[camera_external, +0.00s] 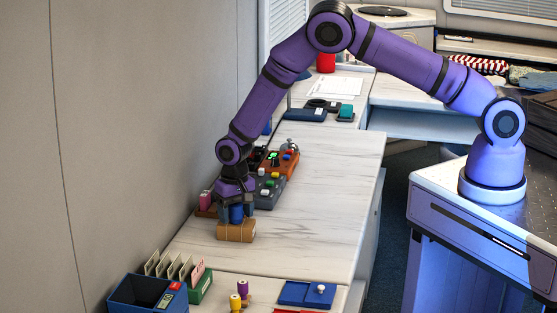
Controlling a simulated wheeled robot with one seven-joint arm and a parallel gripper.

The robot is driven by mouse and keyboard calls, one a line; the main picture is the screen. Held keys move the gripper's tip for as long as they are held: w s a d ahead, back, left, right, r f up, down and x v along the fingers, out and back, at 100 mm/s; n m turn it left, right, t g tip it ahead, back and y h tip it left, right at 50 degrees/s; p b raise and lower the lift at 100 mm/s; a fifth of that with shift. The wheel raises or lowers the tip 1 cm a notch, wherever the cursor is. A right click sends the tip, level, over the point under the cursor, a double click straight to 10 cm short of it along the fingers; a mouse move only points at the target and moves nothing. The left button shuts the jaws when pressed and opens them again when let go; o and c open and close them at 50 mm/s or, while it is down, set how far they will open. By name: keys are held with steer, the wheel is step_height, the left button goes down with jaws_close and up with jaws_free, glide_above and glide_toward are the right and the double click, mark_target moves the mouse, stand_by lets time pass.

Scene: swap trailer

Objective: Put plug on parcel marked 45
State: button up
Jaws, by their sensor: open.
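My gripper (236,209) points down at the far end of my purple arm, over the light wooden bench near the wall. Its jaws are open, with a finger on each side of a small blue object (237,215), which may be the plug. The blue object appears to rest on a brown box-like parcel (236,233) directly under my gripper. I cannot tell whether the fingers touch it. No number is readable on the parcel, and the gripper hides part of the blue object.
A dark grey control box (268,190) and an orange one (285,163) stand just behind my gripper. A blue bin (148,295), a green card holder (201,287) and a blue tray (300,292) are at the front. The bench (310,225) right of the parcel is clear.

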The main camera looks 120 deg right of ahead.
step_height(320, 180, up, 12)
steer(key=s+a+r+n+t, duration=0.2)
steer(key=a+r+n, duration=0.6)
steer(key=a+r, duration=1.85)
steer(key=s+a+r+n+t, duration=0.2)
steer(key=s+a+r+n, duration=0.2)
steer(key=s+a+r, duration=0.6)
steer(key=s+a+n, duration=0.3)
steer(key=s+a, duration=0.1)
steer(key=s, duration=0.4)
steer(key=s+a+n+t, duration=0.1)
steer(key=s+a+n, duration=0.2)
steer(key=s+a, duration=0.2)
steer(key=shift+s+a+f, duration=0.2)
steer(key=shift+s+a, duration=0.05)
steer(key=shift+s, duration=1.5)
